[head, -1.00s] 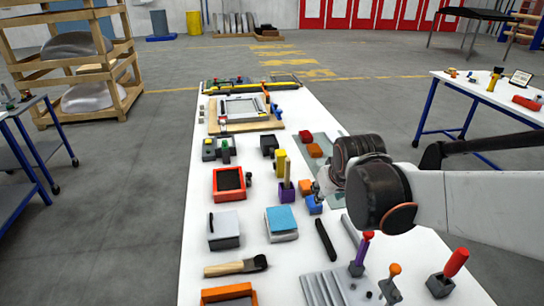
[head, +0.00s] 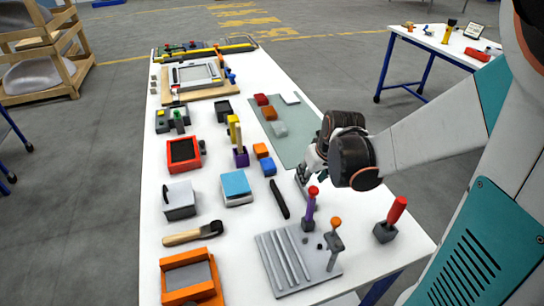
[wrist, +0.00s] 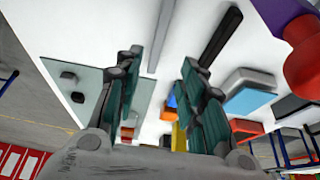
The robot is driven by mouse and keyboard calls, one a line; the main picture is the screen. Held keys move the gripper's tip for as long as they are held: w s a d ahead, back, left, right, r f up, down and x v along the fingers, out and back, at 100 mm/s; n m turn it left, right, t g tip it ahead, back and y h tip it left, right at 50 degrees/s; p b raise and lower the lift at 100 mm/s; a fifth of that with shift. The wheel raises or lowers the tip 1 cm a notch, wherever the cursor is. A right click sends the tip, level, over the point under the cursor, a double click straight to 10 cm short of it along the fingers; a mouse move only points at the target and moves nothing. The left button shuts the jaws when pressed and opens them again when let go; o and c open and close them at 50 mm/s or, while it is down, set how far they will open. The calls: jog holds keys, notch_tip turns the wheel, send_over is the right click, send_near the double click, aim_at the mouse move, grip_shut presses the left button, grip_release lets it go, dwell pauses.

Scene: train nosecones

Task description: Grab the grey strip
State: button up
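The grey strip (wrist: 161,36) is a thin, straight, light-grey bar lying flat on the white table. In the wrist view it lies ahead of the gap between my fingers, its near end close to the fingertips. My gripper (wrist: 159,64) is open, with nothing between its fingers. In the head view my gripper (head: 306,174) points down low over the table, right of the blue block, and it and my wrist partly hide the strip. Whether the fingers touch the strip cannot be told. A black strip (head: 279,199) lies to its left, also in the wrist view (wrist: 221,37).
A purple-handled tool with a red knob (head: 311,203) stands close in front of my gripper. A grey grooved block (head: 285,262) and an orange-knobbed tool (head: 335,240) are nearer. A grey-green mat (head: 290,140) with small blocks lies behind. A red-handled tool (head: 390,218) stands at right.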

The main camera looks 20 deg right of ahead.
aim_at(306, 189)
jog(key=b+x, duration=0.1)
jog(key=x, duration=0.3)
jog(key=shift+d+b+x, duration=0.2)
jog(key=shift+b+x, duration=1.3)
jog(key=shift+x, duration=1.15)
jog(key=shift+s, duration=0.25)
jog(key=shift+c, duration=0.6)
grip_shut()
